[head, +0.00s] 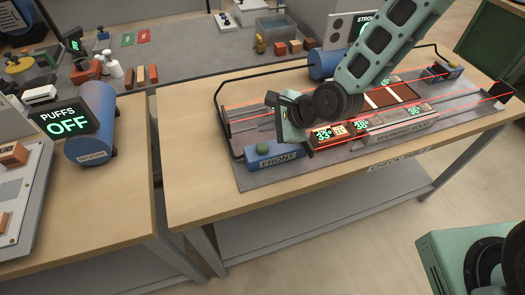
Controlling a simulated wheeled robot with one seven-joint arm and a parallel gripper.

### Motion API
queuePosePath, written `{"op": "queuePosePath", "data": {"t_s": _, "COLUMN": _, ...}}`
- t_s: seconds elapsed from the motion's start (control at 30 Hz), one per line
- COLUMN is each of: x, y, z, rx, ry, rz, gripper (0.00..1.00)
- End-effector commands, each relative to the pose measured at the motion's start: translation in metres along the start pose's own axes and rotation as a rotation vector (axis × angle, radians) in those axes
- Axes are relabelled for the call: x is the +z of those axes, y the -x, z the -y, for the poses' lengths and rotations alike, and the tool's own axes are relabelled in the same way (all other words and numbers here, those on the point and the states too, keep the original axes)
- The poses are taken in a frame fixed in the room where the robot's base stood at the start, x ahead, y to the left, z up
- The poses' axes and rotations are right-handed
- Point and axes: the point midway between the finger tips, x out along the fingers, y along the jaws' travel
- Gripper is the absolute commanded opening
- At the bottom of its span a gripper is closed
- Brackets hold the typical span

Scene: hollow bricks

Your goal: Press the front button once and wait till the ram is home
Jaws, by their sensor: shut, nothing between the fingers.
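The front button is a green button (262,148) on top of a blue box (276,157) labelled FRONT, at the near left corner of the grey machine plate (259,180) on the check table. My gripper (291,135) hangs just above and behind this box, pointing down; its fingertips are small here and the gap to the button is hard to judge. It is shut and empty. My arm hides part of the machine. I cannot clearly make out the ram. A STROKE display (366,24) at the back is partly covered by my arm.
Red beams and a black rail (218,110) surround the machine. Green readouts and a warming deck (405,133) lie right of the FRONT box. A second blue button box (448,69) stands at the far right. Left, a PUFFS OFF display (66,122) sits on another table.

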Motion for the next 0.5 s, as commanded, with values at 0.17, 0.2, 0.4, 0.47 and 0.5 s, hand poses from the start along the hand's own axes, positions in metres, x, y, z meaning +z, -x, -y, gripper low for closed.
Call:
{"op": "queuePosePath", "data": {"t_s": 0.17, "x": -0.016, "y": -0.022, "z": -0.016, "rx": 0.000, "ry": -0.001, "rz": -0.001, "gripper": 0.00}}
{"op": "queuePosePath", "data": {"t_s": 0.2, "x": -0.019, "y": -0.025, "z": -0.018, "rx": 0.000, "ry": -0.002, "rz": 0.000, "gripper": 0.00}}
{"op": "queuePosePath", "data": {"t_s": 0.4, "x": -0.024, "y": -0.033, "z": -0.024, "rx": -0.002, "ry": 0.000, "rz": 0.001, "gripper": 0.00}}
{"op": "queuePosePath", "data": {"t_s": 0.47, "x": -0.024, "y": -0.034, "z": -0.024, "rx": -0.002, "ry": 0.000, "rz": 0.001, "gripper": 0.00}}
{"op": "queuePosePath", "data": {"t_s": 0.5, "x": -0.024, "y": -0.034, "z": -0.024, "rx": -0.002, "ry": 0.000, "rz": 0.001, "gripper": 0.00}}
